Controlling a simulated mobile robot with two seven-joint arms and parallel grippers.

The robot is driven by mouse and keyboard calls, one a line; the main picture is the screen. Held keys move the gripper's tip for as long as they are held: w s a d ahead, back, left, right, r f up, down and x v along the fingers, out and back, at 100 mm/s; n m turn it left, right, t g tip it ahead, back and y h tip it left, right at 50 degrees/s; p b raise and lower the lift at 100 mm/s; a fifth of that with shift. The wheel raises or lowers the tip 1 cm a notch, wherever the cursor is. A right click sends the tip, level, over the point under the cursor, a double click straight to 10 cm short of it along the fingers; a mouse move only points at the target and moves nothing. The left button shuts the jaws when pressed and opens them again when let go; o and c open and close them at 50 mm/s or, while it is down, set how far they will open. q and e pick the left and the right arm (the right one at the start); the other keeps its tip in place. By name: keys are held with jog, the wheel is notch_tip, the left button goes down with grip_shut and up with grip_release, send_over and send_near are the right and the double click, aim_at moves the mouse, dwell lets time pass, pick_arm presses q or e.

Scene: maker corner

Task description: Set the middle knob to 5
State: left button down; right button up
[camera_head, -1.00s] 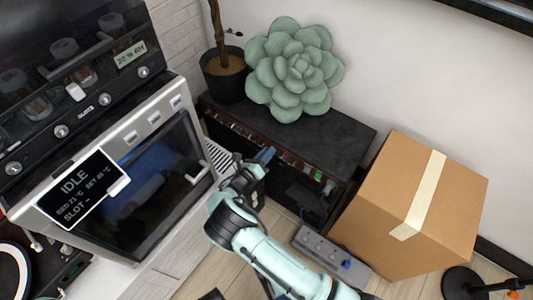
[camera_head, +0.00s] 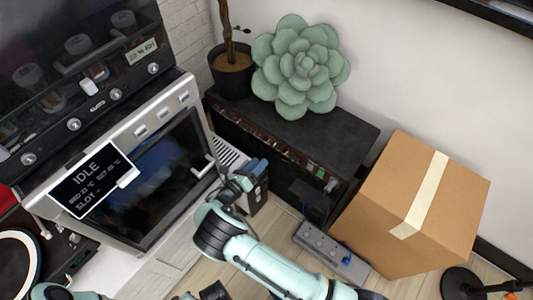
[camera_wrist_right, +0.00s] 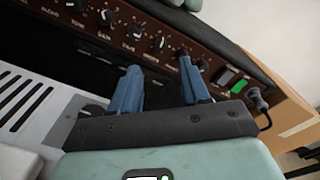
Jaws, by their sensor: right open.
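The amplifier (camera_head: 335,140) is a black box with a brown front panel, below the succulent. In the right wrist view its panel (camera_wrist_right: 215,62) carries a row of dark knobs with white marks, including one knob (camera_wrist_right: 134,31) and another knob (camera_wrist_right: 157,43). I cannot tell which is the middle one or read the settings. My right gripper (camera_head: 257,168) is in front of the panel; its blue fingers (camera_wrist_right: 160,84) are apart and empty, just short of the knobs. The right finger's tip overlaps the rightmost visible knob (camera_wrist_right: 182,53). Part of my left arm shows at the bottom left; its jaws are unclear.
A green-lit switch (camera_wrist_right: 238,86) and a plugged cable (camera_wrist_right: 260,100) are right of the knobs. A cardboard box (camera_head: 415,205) stands right of the amplifier, a power strip (camera_head: 332,252) on the floor. A grey oven (camera_head: 150,130) stands left. A succulent (camera_head: 300,65) sits on top.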

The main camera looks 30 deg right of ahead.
pick_arm(q)
jog(key=shift+w+d+r+t, duration=0.1)
jog(key=shift+w+r+t, duration=0.2)
jog(key=shift+w+r, duration=0.35)
pick_arm(e)
jog(key=v, duration=0.5)
jog(key=shift+a, duration=0.1)
pick_arm(q)
jog(key=shift+f, duration=0.1)
